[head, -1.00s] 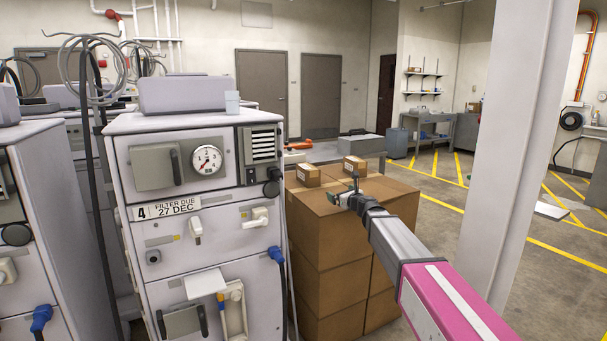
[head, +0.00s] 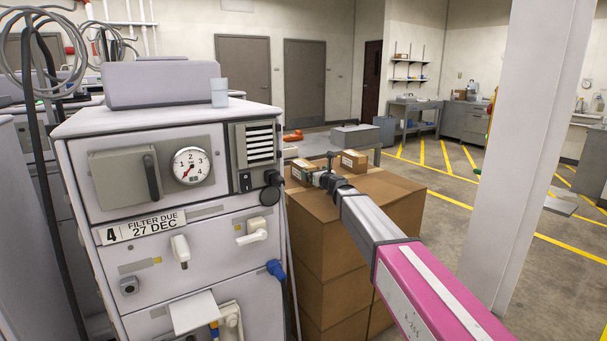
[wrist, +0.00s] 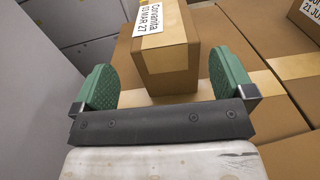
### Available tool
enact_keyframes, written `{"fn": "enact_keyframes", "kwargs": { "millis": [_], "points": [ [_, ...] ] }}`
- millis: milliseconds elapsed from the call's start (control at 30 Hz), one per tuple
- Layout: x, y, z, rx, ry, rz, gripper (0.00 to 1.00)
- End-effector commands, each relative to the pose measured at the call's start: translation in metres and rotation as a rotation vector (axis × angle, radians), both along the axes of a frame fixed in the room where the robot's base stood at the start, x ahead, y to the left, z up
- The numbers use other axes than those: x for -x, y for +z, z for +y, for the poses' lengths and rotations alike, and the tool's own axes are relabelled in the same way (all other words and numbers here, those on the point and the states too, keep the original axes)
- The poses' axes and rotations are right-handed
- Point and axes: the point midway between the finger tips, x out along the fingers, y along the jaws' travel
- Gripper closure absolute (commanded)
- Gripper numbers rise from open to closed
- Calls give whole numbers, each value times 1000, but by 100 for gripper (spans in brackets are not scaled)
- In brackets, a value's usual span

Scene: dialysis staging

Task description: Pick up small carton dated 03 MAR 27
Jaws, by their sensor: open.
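The small carton dated 03 MAR 27 (wrist: 160,60) sits on the stacked large boxes in the wrist view, its white label on top. In the head view this carton (head: 301,169) is the left one of two small cartons, partly hidden by my gripper. My gripper (wrist: 165,85) is open, with green pads on either side of the carton's near end. The pads look apart from its sides. In the head view my gripper (head: 318,178) is over the box stack at that carton.
A second small carton (head: 353,161), with a label reading 21 JU in the wrist view (wrist: 304,68), stands to the right. The large brown boxes (head: 385,195) bear both. A dialysis machine (head: 185,210) stands close on the left, a white column (head: 522,150) on the right.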

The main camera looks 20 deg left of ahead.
Motion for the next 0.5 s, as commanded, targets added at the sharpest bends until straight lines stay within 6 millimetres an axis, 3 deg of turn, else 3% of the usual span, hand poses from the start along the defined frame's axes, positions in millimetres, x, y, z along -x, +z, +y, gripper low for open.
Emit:
{"fn": "enact_keyframes", "kwargs": {
  "millis": [33,333,500],
  "points": [
    [-10,0,8,0,0,0,0],
    [-25,-2,21,1,-1,-1,0],
    [-44,-7,34,1,-1,0,0]
  ]
}}
